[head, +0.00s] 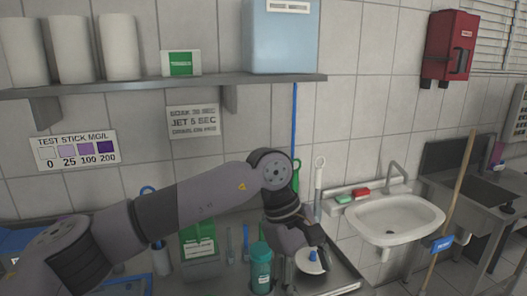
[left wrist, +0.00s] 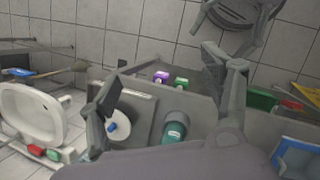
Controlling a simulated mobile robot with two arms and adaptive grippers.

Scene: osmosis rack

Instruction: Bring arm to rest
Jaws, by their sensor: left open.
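My left arm comes in from the left in the head view and bends down over the counter. My left gripper (head: 310,252) is low over the counter's right part, beside a white round piece with a blue knob (head: 312,261). In the left wrist view the two fingers of the gripper (left wrist: 165,85) are spread wide with nothing held between them. The white round piece (left wrist: 120,130) shows close to one finger there. A teal bottle (head: 261,270) stands just left of the gripper; it also shows in the left wrist view (left wrist: 174,131).
A green box (head: 198,238) and slim tools stand along the back of the counter. A wall shelf (head: 170,84) with white canisters and a blue container (head: 282,38) hangs above. A white sink (head: 392,216) and a leaning wooden-handled tool (head: 455,197) are at right.

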